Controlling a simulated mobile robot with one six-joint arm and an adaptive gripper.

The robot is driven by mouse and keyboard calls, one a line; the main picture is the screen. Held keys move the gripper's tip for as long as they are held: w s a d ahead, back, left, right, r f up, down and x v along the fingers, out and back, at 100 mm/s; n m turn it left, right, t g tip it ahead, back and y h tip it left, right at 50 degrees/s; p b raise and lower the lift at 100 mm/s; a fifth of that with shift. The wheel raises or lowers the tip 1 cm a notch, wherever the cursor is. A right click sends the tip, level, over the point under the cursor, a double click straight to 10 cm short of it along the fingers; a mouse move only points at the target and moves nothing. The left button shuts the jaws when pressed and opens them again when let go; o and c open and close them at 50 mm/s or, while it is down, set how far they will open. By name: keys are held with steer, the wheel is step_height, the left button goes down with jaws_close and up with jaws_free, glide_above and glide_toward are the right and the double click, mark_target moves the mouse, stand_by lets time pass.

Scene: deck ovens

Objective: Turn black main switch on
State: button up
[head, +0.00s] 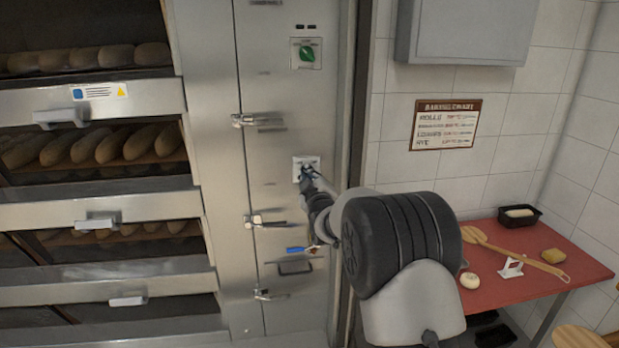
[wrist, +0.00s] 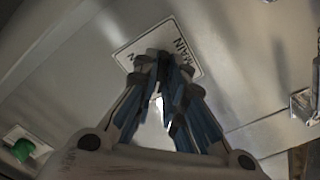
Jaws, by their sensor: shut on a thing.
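The black main switch is mostly hidden behind my fingers, on a white plate (head: 299,163) on the oven's steel side panel. In the wrist view the plate (wrist: 187,40) reads "MAIN" and appears rotated. My gripper (head: 306,174) is at the plate, its fingertips closed together around the switch knob. In the wrist view my gripper (wrist: 162,62) has both blue-padded fingers meeting over the plate's middle. The knob's turn angle cannot be told.
A green knob (head: 306,53) sits on another plate higher on the panel. Metal latches (head: 257,120) and a blue-handled item (head: 297,249) stick out of the panel. Bread decks (head: 90,148) lie left; a red table (head: 491,285) stands right.

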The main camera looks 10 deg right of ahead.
steer(key=shift+m+b, duration=0.3)
steer(key=shift+b, duration=0.25)
jaws_close()
steer(key=shift+a+m+b, duration=0.1)
steer(key=shift+m+b, duration=6.25)
steer(key=shift+m, duration=2.35)
steer(key=o, duration=0.7)
jaws_free()
steer(key=s, duration=1.2)
